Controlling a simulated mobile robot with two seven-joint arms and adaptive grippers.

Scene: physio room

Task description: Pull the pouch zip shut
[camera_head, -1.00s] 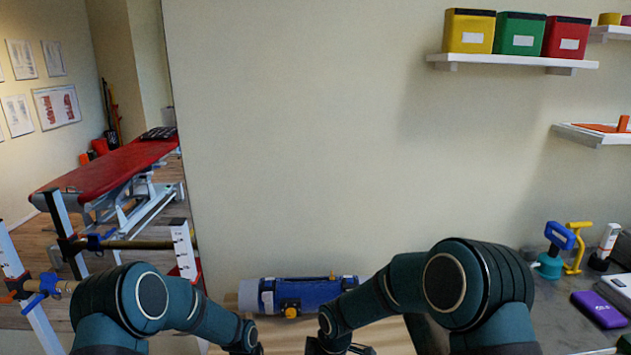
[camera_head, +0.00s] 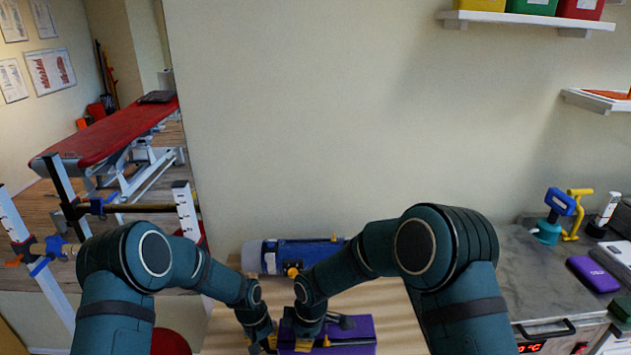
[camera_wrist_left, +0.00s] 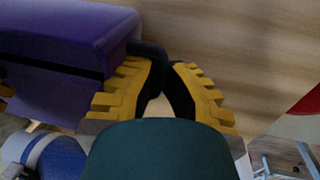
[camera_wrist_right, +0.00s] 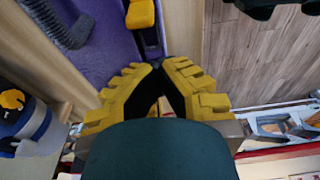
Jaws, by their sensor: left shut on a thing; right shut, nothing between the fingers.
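The purple pouch (camera_head: 358,341) lies on the wooden table and also shows in the left wrist view (camera_wrist_left: 60,35) and the right wrist view (camera_wrist_right: 105,45). My left gripper (camera_wrist_left: 164,68) is shut at the pouch's end, apparently on a dark end tab (camera_wrist_left: 150,52); the fingers hide most of the grip. My right gripper (camera_wrist_right: 157,68) is shut and empty over the pouch. Its tips are close to the dark slider (camera_wrist_right: 151,40) with a yellow zip pull (camera_wrist_right: 140,14); I cannot tell whether they touch. A dark slit (camera_wrist_left: 45,60) runs along the pouch's side.
A blue roll-shaped thing (camera_head: 305,254) with a grey end lies behind the pouch. The wooden table (camera_head: 388,305) has bare room to the pouch's right. A grey counter (camera_head: 530,275) holds a purple box (camera_head: 592,274) and blue and yellow tools.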

